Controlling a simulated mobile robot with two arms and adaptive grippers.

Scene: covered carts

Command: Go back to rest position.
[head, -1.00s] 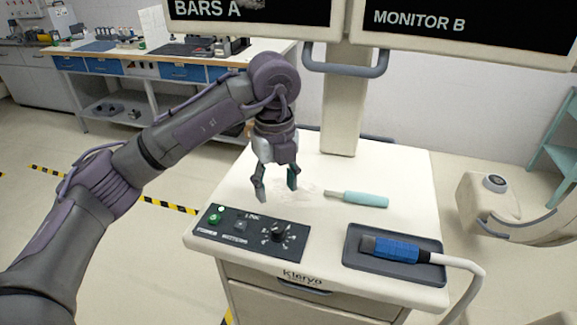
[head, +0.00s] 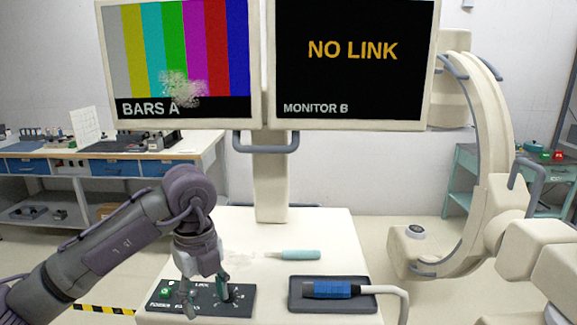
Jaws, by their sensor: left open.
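My left gripper (head: 206,300) is open and empty. In the head view it hangs fingers down in front of the black control panel (head: 240,302) on the cart top and hides part of its dial and labels. I cannot tell how far above the panel it is. My left arm comes in from the lower left. My right gripper is not in view.
The white cart (head: 335,232) carries a teal-handled tool (head: 293,254) and a dark tray (head: 361,298) holding a blue connector (head: 327,289) with a white cable. Above stand a colour-bar monitor (head: 187,60) and a "NO LINK" monitor (head: 352,85). A C-arm (head: 497,120) stands right.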

